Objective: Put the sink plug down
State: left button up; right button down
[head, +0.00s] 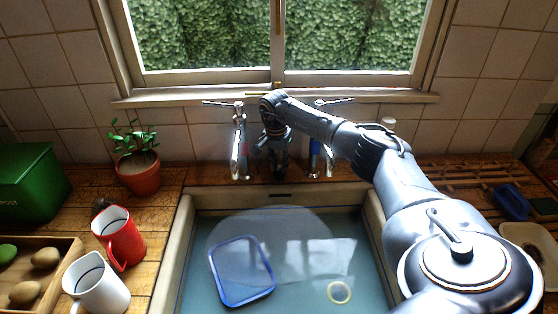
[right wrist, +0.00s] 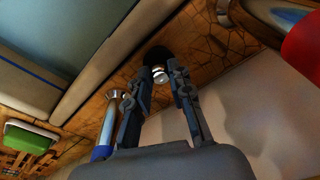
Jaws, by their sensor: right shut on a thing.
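My right gripper (head: 280,170) is between the two taps, at the wooden ledge behind the sink. In the right wrist view its fingers (right wrist: 157,82) close around the small metal knob of the sink plug (right wrist: 160,72), a dark round piece just beyond the fingertips. In the head view the plug is too dark and small to make out against the gripper. I cannot tell whether it touches the ledge (head: 220,174). My left gripper is not in view.
The sink (head: 185,225) holds water, a blue-rimmed container (head: 241,271) and a pale yellow ring (head: 339,292). Taps stand left (head: 240,150) and right (head: 315,155) of the gripper. A potted plant (head: 138,172), red jug (head: 119,240) and white mug (head: 97,287) occupy the left counter.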

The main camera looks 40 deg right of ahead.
aim_at(277, 177)
jog(key=shift+f, duration=0.1)
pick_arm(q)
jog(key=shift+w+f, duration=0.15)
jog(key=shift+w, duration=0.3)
pick_arm(e)
jog(key=c, duration=1.2)
grip_release()
jog(key=shift+r, duration=0.25)
pick_arm(q)
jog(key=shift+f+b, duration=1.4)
jog(key=shift+b, duration=0.15)
pick_arm(e)
notch_tip(277, 177, up, 12)
jog(key=a, duration=0.1)
jog(key=shift+s+a+f, duration=0.15)
jog(key=shift+s+a, duration=0.05)
jog(key=shift+s, duration=0.1)
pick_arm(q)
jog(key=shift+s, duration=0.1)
